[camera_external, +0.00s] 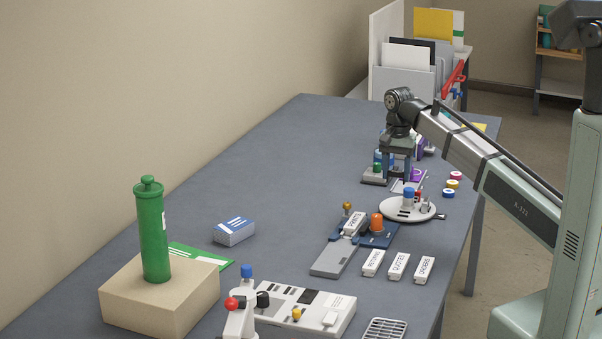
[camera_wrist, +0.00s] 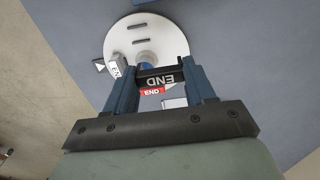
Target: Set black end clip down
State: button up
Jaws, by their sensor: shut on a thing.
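My gripper (camera_wrist: 162,78) has two blue fingers closed on the black end clip (camera_wrist: 160,77), whose white END lettering shows upside down in the wrist view. A white round plate (camera_wrist: 172,28) with slots lies below and beyond it. A red END clip (camera_wrist: 152,91) and a pale grey clip (camera_wrist: 115,67) show near the plate's edge. A blue knob (camera_wrist: 146,58) is partly hidden behind the black clip. In the external view my gripper (camera_external: 397,172) is behind the round plate (camera_external: 398,214); the black clip cannot be made out there.
A grey rail (camera_external: 334,258), an orange knob (camera_external: 377,222) and several white labelled blocks (camera_external: 398,266) lie nearer. Coloured rings (camera_external: 453,184) lie at the right edge.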

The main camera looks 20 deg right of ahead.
send_over(344, 191)
jog(key=shift+w+f, duration=0.2)
jog(key=shift+f, duration=4.8)
jog(key=shift+f, duration=0.15)
jog(key=o, duration=1)
notch_tip(344, 191, up, 12)
jog(key=shift+r, duration=0.2)
